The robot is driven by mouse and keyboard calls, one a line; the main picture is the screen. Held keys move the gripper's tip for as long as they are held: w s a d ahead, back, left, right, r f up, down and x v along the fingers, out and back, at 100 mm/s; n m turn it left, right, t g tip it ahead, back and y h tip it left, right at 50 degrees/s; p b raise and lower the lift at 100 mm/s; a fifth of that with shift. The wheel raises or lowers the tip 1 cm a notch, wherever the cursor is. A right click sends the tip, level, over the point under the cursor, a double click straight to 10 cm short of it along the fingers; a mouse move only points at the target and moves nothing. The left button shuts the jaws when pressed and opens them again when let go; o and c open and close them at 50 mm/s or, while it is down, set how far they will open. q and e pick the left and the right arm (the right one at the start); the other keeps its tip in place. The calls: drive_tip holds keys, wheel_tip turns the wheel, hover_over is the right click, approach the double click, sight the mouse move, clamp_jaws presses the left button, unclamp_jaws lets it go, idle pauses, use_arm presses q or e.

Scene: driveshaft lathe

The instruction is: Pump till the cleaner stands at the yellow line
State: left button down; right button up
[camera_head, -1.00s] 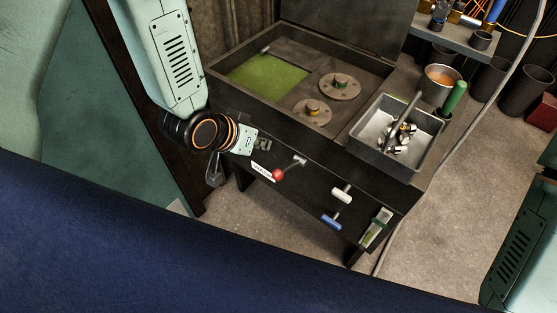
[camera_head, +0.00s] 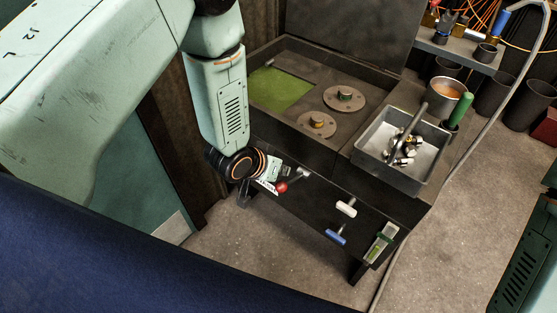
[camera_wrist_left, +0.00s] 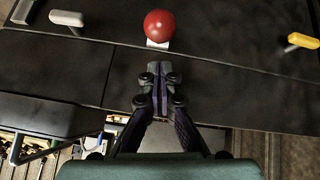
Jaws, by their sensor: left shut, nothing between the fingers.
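The black washing cabinet (camera_head: 310,181) has a lever with a red ball knob (camera_head: 281,187) on its front, and a white handle (camera_head: 346,208) and a blue handle (camera_head: 336,237) further right. A narrow gauge (camera_head: 380,244) with green in it is at the front's right end; its yellow line is too small to make out. Green liquid (camera_head: 280,90) shows in the open basin. My left gripper (camera_head: 243,195) is shut and empty, left of the red knob. In the left wrist view the closed fingertips (camera_wrist_left: 160,75) point at the red knob (camera_wrist_left: 159,25), apart from it.
A grey tray (camera_head: 366,156) of metal parts sits on the cabinet's right side, beside a tin (camera_head: 445,95) and a green-handled tool (camera_head: 461,108). A grey hose (camera_head: 470,125) runs down the right. The left wrist view also shows a yellow handle (camera_wrist_left: 303,40). My right gripper is out of view.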

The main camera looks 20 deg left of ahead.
use_arm(q)
drive_tip(key=shift+s+f, duration=0.5)
drive_tip(key=shift+f, duration=0.15)
drive_tip(key=shift+a, duration=0.1)
